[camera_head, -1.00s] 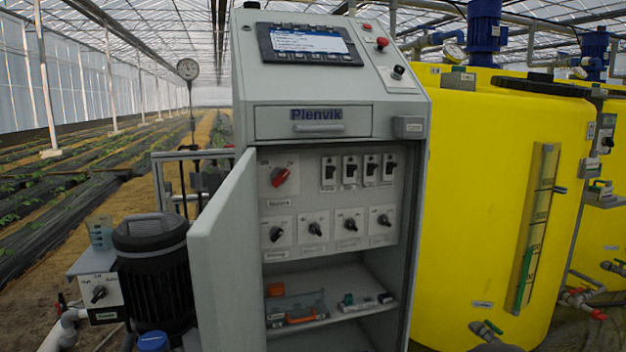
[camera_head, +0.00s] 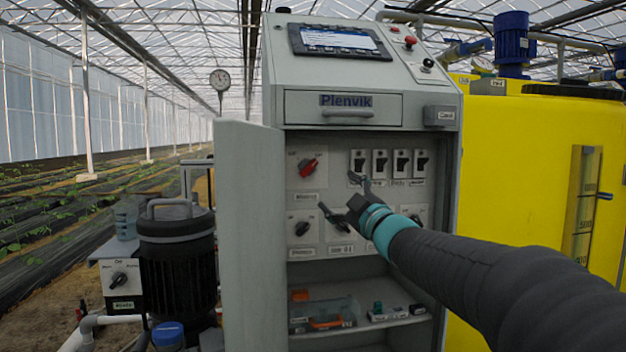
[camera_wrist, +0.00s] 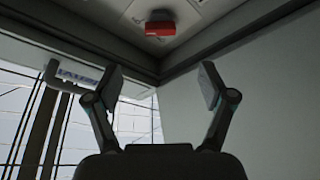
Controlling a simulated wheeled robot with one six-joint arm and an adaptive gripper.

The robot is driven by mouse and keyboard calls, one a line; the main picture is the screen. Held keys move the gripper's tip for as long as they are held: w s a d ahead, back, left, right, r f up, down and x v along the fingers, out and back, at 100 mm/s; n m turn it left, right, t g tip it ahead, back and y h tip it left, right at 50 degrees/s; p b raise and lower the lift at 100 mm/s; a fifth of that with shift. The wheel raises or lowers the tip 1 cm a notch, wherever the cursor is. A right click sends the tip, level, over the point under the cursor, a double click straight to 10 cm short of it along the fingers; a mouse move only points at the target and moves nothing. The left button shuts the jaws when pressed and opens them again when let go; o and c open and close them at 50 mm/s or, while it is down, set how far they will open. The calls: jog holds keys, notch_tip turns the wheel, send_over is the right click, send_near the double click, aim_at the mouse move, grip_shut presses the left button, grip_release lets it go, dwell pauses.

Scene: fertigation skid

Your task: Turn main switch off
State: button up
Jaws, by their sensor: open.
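The main switch is a red rotary knob (camera_head: 308,167) on a light plate at the upper left of the panel inside the open cabinet (camera_head: 458,250). Its handle is tilted, its right end higher. In the wrist view the red knob (camera_wrist: 160,27) shows at the top, beyond the fingers and apart from them. My gripper (camera_head: 340,198) is in front of the panel, open and empty, its fingers spread below and to the right of the red knob. In the wrist view my gripper's fingers (camera_wrist: 160,88) stand wide apart. My gripper hides part of the lower switch row.
The cabinet door (camera_head: 247,235) stands open on the left. Several black toggle switches (camera_head: 380,163) are right of the red knob. A lower shelf (camera_head: 375,326) holds a bin and small parts. A black pump (camera_head: 178,265) stands left, a yellow tank (camera_head: 530,140) right.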

aim_at(310, 169)
jog(key=p+x, duration=0.1)
jog(key=x, duration=1.2)
jog(key=shift+w+a+p, duration=0.25)
jog(key=shift+p, duration=0.05)
jog(key=shift+r, duration=0.1)
jog(key=c, duration=1.2)
